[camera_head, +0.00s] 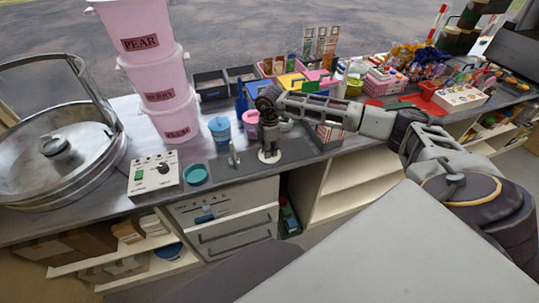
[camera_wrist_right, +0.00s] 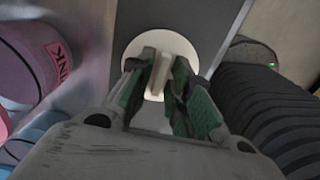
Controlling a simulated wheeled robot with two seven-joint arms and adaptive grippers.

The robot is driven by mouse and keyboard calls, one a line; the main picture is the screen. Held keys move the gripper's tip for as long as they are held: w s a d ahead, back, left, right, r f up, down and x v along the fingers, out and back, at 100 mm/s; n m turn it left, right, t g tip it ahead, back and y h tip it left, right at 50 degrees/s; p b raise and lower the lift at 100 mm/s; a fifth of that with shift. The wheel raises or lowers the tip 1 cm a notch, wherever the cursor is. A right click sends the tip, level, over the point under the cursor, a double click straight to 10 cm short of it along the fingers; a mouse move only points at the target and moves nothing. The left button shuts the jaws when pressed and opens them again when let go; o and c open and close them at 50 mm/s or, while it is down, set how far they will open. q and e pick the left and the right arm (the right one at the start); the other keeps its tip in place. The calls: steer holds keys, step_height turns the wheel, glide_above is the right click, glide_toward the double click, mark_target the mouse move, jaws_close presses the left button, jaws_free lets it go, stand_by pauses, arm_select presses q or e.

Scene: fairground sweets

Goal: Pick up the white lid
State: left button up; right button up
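The white lid (camera_head: 268,158) is a flat round disc with an upright grip. It lies on the dark grey counter strip, near the front edge. In the right wrist view the lid (camera_wrist_right: 160,38) shows behind the fingertips, with its pale grip between them. My right gripper (camera_head: 267,128) points straight down over the lid. In the wrist view its green-sided fingers (camera_wrist_right: 161,78) are close in on both sides of the grip and look shut on it. The lid looks level, and I see no clear gap under it. My left gripper is not in view.
A pink cup (camera_head: 251,118) and a blue cup (camera_head: 219,130) stand just left of my right gripper. Stacked pink buckets (camera_head: 160,75) stand behind.

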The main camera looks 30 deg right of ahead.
jaws_close()
steer(key=shift+r, duration=0.1)
step_height(320, 180, up, 10)
steer(key=shift+b, duration=0.45)
stand_by(0.8)
